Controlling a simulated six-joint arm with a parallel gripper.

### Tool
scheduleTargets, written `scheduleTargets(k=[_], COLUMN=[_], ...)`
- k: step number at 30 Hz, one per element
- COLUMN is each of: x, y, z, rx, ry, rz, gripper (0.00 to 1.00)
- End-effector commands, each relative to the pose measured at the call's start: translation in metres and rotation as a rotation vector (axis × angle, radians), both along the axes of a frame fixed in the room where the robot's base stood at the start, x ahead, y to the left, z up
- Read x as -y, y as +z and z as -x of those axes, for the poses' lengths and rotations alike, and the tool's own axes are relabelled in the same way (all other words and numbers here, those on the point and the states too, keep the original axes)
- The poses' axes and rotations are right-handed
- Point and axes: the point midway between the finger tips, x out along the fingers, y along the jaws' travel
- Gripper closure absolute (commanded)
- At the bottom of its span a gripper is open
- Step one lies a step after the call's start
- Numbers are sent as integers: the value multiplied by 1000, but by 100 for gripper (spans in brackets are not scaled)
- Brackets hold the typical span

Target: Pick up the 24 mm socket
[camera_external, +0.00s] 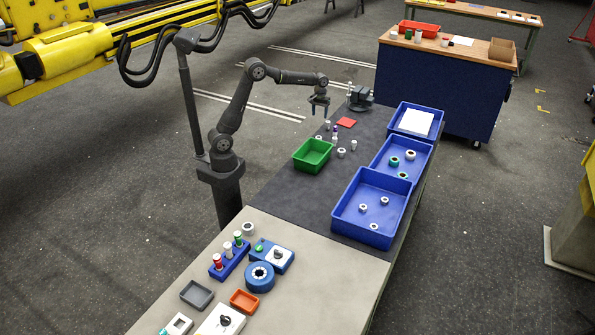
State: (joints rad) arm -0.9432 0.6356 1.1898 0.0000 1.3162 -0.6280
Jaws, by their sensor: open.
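Several small pale cylindrical parts stand on the dark mat behind and to the right of the green bin, including a purple-banded one (334,136) and a plain one (353,145). A blue rack (231,262) on the near bench holds upright socket-like pieces: red-banded (217,262), pale (228,250) and green-banded (238,240). No size marking is readable, so I cannot tell which piece is the 24 mm socket. My gripper (320,109) is open and empty, pointing down above the far left of the dark mat, apart from the parts.
The green bin (327,147) and a red pad (346,122) are near my gripper; a vise (361,98) stands behind it. Blue trays (336,222) line the right edge. A blue ring fixture (260,275) sits on the near bench. Bare mat lies left of the large tray.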

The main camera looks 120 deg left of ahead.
Motion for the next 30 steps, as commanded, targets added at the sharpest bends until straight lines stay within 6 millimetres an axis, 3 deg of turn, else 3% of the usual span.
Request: scheduleTargets(k=[5, 15, 18, 23, 30], x=[-4, -31, -37, -38, -28], y=[-3, -23, -24, -32, -76], z=[6, 50, 57, 58, 42], rx=[20, 177, 201, 213, 208], ry=[82, 839, 988, 1076, 1075], rz=[22, 263, 319, 357, 358], gripper=[40, 40, 40, 40, 40])
